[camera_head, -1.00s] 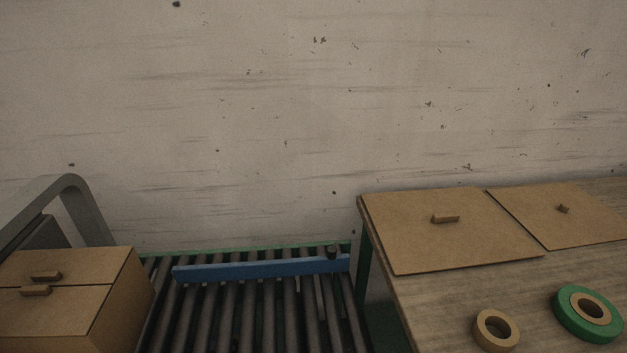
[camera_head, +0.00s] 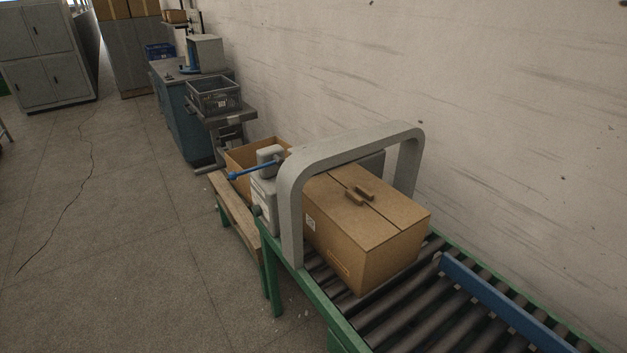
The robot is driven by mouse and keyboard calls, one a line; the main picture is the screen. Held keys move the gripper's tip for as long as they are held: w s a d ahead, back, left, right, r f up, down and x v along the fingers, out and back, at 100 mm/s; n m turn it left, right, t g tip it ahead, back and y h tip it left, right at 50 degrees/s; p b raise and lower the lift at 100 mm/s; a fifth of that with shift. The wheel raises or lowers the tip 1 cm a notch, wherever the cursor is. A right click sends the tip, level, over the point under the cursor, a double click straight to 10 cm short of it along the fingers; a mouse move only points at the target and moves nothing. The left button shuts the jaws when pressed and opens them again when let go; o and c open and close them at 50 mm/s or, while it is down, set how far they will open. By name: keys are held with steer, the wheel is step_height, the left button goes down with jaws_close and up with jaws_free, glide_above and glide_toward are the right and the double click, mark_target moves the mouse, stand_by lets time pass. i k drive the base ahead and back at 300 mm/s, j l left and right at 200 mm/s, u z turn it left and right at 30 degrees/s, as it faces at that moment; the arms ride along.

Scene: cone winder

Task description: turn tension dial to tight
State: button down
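I cannot make out a tension dial in this view. A grey machine with a thin upright post (camera_head: 195,22) and a boxy grey housing (camera_head: 206,53) stands on a blue cabinet (camera_head: 183,120) at the back; I cannot tell whether it is the cone winder. Nearer, a grey unit (camera_head: 264,203) beside a grey arch (camera_head: 350,150) carries a lever with a blue handle (camera_head: 240,174). My gripper is not in view.
A closed cardboard box (camera_head: 365,243) sits under the arch on a roller conveyor (camera_head: 420,312) with a blue guide rail (camera_head: 500,308). A dark crate (camera_head: 214,95) rests on a stand. A grey cabinet (camera_head: 46,58) stands far left. The floor (camera_head: 130,220) on the left is clear.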

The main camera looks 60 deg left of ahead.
mark_target(257, 210)
steer(key=u, duration=1.65)
